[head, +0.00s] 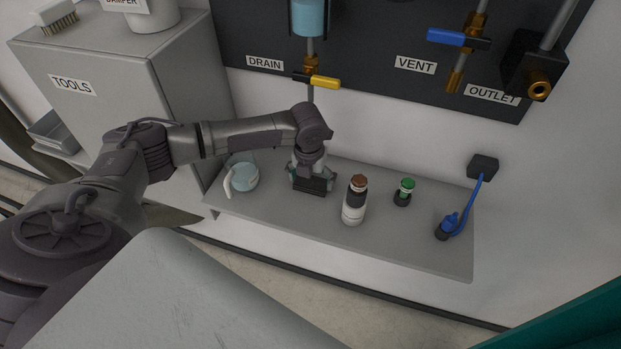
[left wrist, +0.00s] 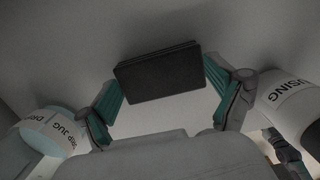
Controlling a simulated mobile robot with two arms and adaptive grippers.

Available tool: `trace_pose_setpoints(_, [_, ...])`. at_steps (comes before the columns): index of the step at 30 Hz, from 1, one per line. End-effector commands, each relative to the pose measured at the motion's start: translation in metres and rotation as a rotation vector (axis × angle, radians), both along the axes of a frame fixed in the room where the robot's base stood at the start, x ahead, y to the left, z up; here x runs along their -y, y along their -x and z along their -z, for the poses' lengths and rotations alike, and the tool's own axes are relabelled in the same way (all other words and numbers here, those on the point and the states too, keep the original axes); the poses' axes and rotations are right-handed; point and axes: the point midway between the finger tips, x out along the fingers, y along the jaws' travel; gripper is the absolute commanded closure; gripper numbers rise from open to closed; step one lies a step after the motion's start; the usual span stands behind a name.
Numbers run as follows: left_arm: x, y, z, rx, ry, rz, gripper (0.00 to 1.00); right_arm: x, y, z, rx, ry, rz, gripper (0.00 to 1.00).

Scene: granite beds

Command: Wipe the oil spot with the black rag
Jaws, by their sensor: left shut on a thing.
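My left gripper (head: 312,178) points down over the grey shelf (head: 415,240), between the drip jug and the white bottle. Its teal fingers show in the left wrist view (left wrist: 163,92), shut on the black rag (left wrist: 157,74), a flat dark folded pad. In the head view the rag (head: 313,190) sits at the fingertips, low at the shelf surface; I cannot tell if it touches. No oil spot shows in either view; the rag and gripper may hide it. My right gripper is not in view.
The pale blue drip jug (head: 244,178) stands left of the gripper. The white bottle (head: 353,203) with a brown cap stands close on the right. Beyond are a green-topped item (head: 404,192) and a blue hose connector (head: 448,225). The tools cabinet (head: 180,90) flanks the shelf's left.

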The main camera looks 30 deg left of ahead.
Motion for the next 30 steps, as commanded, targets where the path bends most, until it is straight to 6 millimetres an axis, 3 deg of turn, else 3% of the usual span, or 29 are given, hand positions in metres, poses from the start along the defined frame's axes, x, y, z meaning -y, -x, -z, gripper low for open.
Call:
trace_pose_setpoints(7, [-0.018, 0.004, 0.002, 0.000, -0.001, -0.001, 0.35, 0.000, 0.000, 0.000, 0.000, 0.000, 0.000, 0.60])
trace_pose_setpoints(17, [-0.018, 0.005, 0.002, 0.000, 0.000, 0.000, 0.35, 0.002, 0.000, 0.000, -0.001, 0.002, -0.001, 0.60])
trace_pose_setpoints(30, [-0.018, 0.004, -0.016, 0.000, 0.000, 0.000, 0.35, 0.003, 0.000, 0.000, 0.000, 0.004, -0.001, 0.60])
